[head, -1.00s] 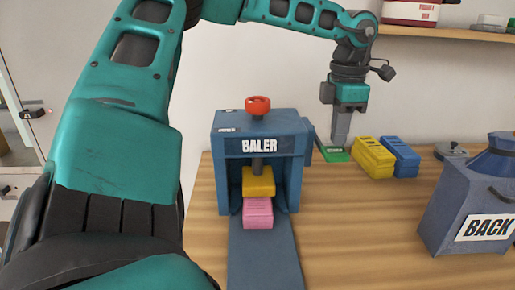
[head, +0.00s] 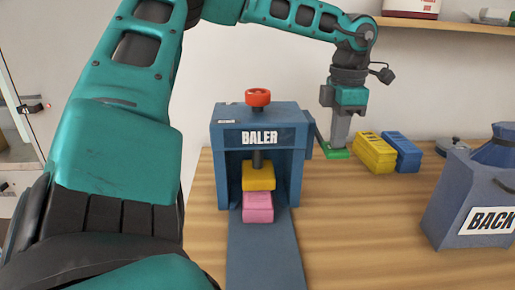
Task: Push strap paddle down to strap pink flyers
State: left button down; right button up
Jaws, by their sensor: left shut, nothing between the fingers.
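The blue baler (head: 223,165) stands on the table with a red knob (head: 258,97) on top. Inside it, a yellow press block (head: 258,176) rests on the pink flyers (head: 258,207). The green strap paddle (head: 337,154) is low at the baler's right side, just above or on the tabletop; I cannot tell which. My left gripper (head: 340,146) points straight down, shut and empty. Its fingertips are at the top of the paddle, seemingly touching it, and hide part of it. My right gripper is out of view.
Yellow (head: 374,153) and blue (head: 403,152) bundles lie just right of the paddle. A blue bin labelled BACK (head: 455,205) stands at the right. A shelf (head: 450,25) is above. My left arm covers the left side.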

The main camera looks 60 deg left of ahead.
pick_arm(q)
jog(key=shift+f+b, duration=0.35)
jog(key=shift+f, duration=0.35)
jog(key=shift+f+b, duration=0.5)
jog(key=shift+a+f+b, duration=0.1)
jog(key=shift+f+b, duration=0.35)
jog(key=shift+f, duration=0.25)
dwell(0.8)
